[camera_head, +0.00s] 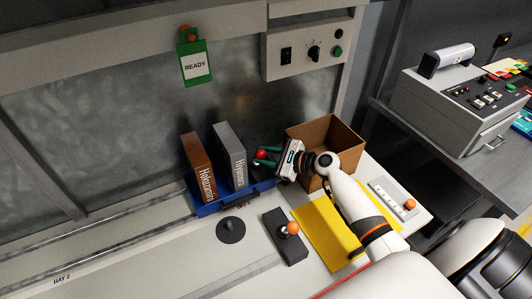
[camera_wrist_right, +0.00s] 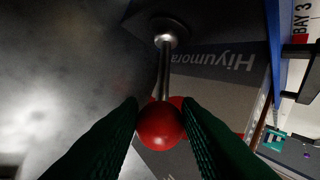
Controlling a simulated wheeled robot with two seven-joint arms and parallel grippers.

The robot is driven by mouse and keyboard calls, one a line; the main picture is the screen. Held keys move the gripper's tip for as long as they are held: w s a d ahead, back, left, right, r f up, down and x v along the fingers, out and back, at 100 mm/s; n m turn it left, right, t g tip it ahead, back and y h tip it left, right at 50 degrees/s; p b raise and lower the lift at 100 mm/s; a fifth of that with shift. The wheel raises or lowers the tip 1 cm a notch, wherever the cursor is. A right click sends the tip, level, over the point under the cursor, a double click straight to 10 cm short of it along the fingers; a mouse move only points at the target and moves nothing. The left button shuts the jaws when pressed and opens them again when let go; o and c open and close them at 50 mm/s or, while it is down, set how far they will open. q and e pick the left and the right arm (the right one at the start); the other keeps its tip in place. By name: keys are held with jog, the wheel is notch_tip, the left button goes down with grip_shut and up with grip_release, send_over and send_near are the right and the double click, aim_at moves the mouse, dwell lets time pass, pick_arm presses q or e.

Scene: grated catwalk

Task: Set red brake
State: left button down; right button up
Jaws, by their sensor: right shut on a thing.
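The red brake is a lever with a round red knob (camera_head: 261,154) on a metal rod, beside the grey box at the back of the bench. In the right wrist view the red knob (camera_wrist_right: 160,126) sits between the dark green fingers, and its rod (camera_wrist_right: 164,70) runs up to a round metal collar. My right gripper (camera_head: 266,157) reaches in from the right and is shut on the red knob. It also shows in the right wrist view (camera_wrist_right: 160,108). The lever's base is mostly hidden in the head view. My left gripper is not in view.
A blue tray (camera_head: 207,209) holds a brown box (camera_head: 195,160) and a grey box (camera_head: 231,150). A cardboard box (camera_head: 335,133) stands right of the gripper. An orange-knobbed lever (camera_head: 292,229), a black disc (camera_head: 230,231) and a yellow mat (camera_head: 318,235) lie nearer.

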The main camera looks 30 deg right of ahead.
jog(key=shift+s+a+f, duration=0.15)
jog(key=shift+s+f, duration=0.05)
jog(key=shift+f, duration=0.25)
jog(key=o, duration=0.7)
jog(key=shift+o, duration=1.3)
jog(key=shift+w, duration=0.25)
jog(key=shift+r, duration=0.2)
notch_tip(320, 180, up, 10)
jog(key=shift+f+p, duration=0.1)
jog(key=shift+p, duration=0.2)
